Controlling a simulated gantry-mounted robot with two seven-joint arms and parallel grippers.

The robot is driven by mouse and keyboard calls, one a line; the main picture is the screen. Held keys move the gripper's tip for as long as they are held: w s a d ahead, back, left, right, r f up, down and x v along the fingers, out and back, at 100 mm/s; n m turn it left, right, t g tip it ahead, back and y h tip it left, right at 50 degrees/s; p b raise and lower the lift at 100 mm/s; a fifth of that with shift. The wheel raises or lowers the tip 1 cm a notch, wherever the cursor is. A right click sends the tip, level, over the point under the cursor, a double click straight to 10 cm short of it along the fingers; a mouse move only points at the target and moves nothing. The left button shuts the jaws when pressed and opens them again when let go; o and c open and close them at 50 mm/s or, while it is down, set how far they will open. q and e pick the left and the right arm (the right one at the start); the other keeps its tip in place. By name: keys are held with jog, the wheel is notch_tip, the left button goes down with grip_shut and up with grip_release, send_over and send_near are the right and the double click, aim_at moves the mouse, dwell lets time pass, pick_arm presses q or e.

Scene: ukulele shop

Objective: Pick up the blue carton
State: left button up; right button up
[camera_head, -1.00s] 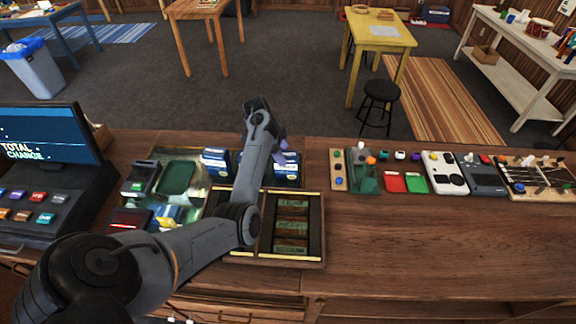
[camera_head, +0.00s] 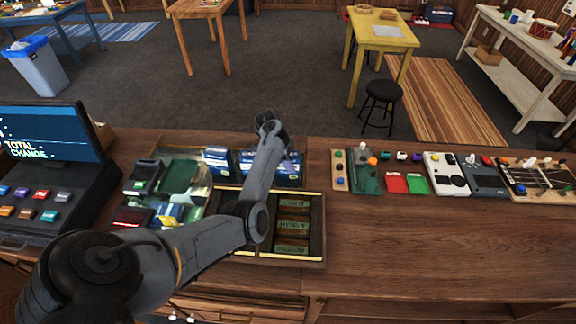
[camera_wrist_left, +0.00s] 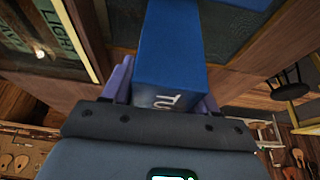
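In the left wrist view a blue carton (camera_wrist_left: 168,55) with white lettering on its near end lies between the two purple fingers of my left gripper (camera_wrist_left: 162,95). The fingers flank it closely on both sides; whether they press on it is not clear. In the head view my left arm reaches over the counter, and its wrist hides the fingers. Blue cartons (camera_head: 288,168) show beside and behind that wrist, in the back of the tray area. Another blue-and-white carton (camera_head: 217,156) stands to their left. My right gripper is not in view.
A wooden divided box (camera_head: 322,225) with labelled green blocks lies in front of the cartons. A register (camera_head: 40,150) stands at the left. Coloured pedals and boards (camera_head: 445,172) line the counter at the right. The right front counter (camera_head: 440,245) is clear.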

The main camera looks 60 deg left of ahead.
pick_arm(q)
jog(key=c, duration=0.7)
jog(key=shift+r, duration=0.15)
